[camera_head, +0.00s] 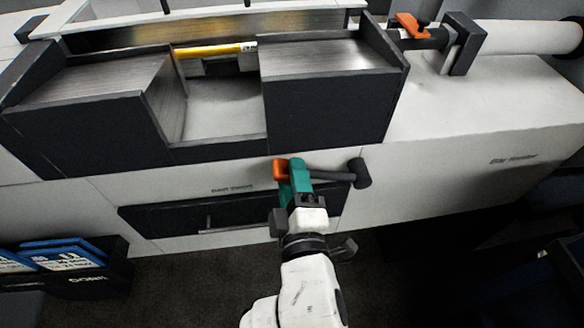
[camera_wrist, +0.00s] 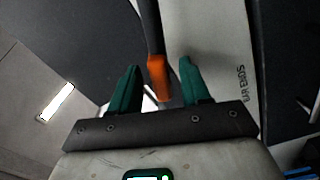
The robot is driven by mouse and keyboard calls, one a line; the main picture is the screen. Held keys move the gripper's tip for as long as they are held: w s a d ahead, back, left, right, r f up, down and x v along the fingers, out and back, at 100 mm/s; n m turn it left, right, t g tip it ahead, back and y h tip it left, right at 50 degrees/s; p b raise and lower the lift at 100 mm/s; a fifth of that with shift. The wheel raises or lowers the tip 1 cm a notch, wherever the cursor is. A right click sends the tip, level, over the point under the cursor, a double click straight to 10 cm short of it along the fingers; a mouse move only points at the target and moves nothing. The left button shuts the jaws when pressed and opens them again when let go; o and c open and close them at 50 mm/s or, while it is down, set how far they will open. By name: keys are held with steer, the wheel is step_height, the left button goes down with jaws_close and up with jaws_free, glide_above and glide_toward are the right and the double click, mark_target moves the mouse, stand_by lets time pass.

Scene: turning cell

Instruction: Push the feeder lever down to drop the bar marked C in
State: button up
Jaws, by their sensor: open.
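A lever with a dark arm (camera_head: 328,174) and an orange end (camera_head: 280,170) lies about level on the machine's front face. Its round dark hub (camera_head: 361,173) is at the right. My gripper (camera_head: 293,170) has teal fingers and is open at the orange end. In the wrist view, the orange end (camera_wrist: 158,78) shows between the open fingers (camera_wrist: 160,65), nearer the right one; I cannot tell whether they touch. A yellow bar (camera_head: 210,50) lies across the back of the machine's opening. I cannot read any letter C on it.
The pale front panel (camera_head: 440,170) and a dark drawer (camera_head: 170,217) lie around the lever. A blue-topped box (camera_head: 70,255) stands at lower left. A tube with an orange clamp (camera_head: 408,25) runs along the upper right. Dark floor is open at lower left of my arm.

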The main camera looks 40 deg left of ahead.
steer(key=shift+x, duration=0.95)
jaws_close()
